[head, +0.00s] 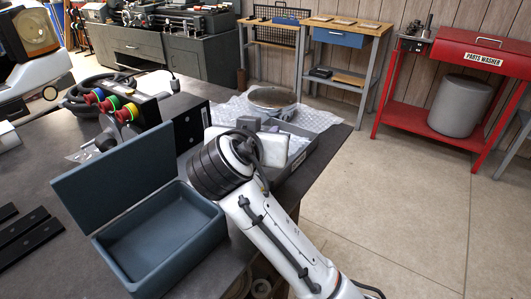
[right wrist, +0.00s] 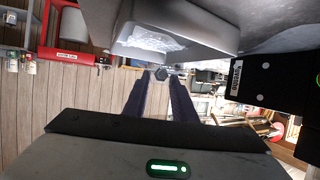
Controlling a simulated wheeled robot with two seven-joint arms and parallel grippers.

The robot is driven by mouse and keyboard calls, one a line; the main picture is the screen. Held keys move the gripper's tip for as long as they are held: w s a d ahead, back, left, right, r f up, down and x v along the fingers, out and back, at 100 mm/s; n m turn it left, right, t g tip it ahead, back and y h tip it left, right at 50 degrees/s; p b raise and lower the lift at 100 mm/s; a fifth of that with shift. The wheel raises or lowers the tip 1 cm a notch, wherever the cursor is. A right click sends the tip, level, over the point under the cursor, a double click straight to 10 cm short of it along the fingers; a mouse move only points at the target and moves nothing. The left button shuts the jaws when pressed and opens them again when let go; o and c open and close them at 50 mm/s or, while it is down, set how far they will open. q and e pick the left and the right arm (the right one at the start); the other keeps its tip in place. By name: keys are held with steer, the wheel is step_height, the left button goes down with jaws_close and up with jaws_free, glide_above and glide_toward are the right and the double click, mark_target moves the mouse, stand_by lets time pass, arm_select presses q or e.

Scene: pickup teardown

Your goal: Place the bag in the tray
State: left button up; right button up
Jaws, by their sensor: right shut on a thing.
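A clear bag (head: 82,152) lies on the dark table at the left in the head view, beside the button box; its contents are unclear. A grey tray (head: 296,172) stands near the table's right edge, partly hidden by my right arm. My right gripper (head: 260,123) is over the tray area in the head view. In the right wrist view its dark fingers (right wrist: 160,85) are shut on a small grey hexagonal piece (right wrist: 160,73). I cannot tell whether this piece belongs to a bag. My left gripper is not in view.
An open blue-grey box (head: 160,242) stands at the front, its lid raised. A button box (head: 125,108) and a black box (head: 191,128) are behind it. A round metal part (head: 271,100) sits on bubble wrap (head: 318,118). Floor is clear to the right.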

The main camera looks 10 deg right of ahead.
steer(key=shift+f, duration=0.85)
step_height(320, 180, down, 4)
steer(key=shift+r, duration=0.2)
steer(key=o, duration=1)
steer(key=shift+f, duration=0.1)
